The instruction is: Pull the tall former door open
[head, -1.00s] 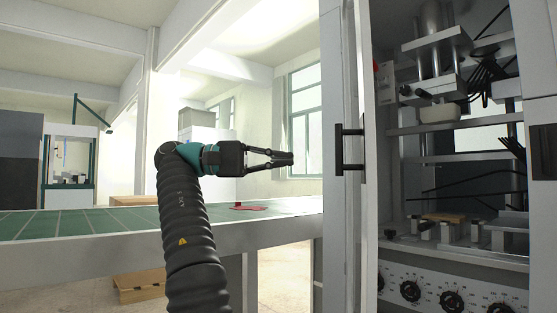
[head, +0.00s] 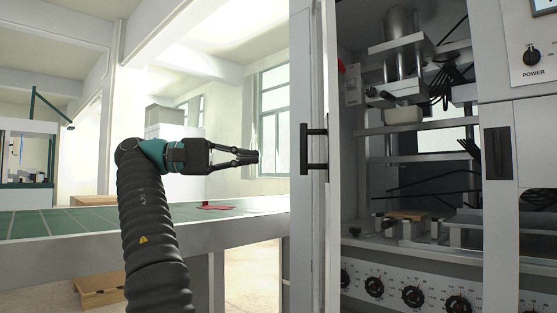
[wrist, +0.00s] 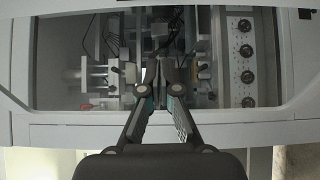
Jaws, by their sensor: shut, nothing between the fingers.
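The tall former door (head: 330,230) shows as a narrow, pale upright panel at the left side of the machine in the head view. Its black bar handle (head: 304,150) stands out from the panel on two short stubs. The machine's interior shows to its right; I cannot tell how far the door is swung. My gripper (head: 256,157) is shut and empty, level with the handle and apart from it on its left. In the wrist view my shut fingers (wrist: 164,72) point at the machine front; the handle cannot be made out there.
The former's interior holds a metal press (head: 402,60) and cables above a row of dials (head: 412,297). A grey right-hand panel bears a dark recessed handle (head: 497,153). A green-topped table (head: 80,224) with a red item (head: 215,206) stands at left behind my arm.

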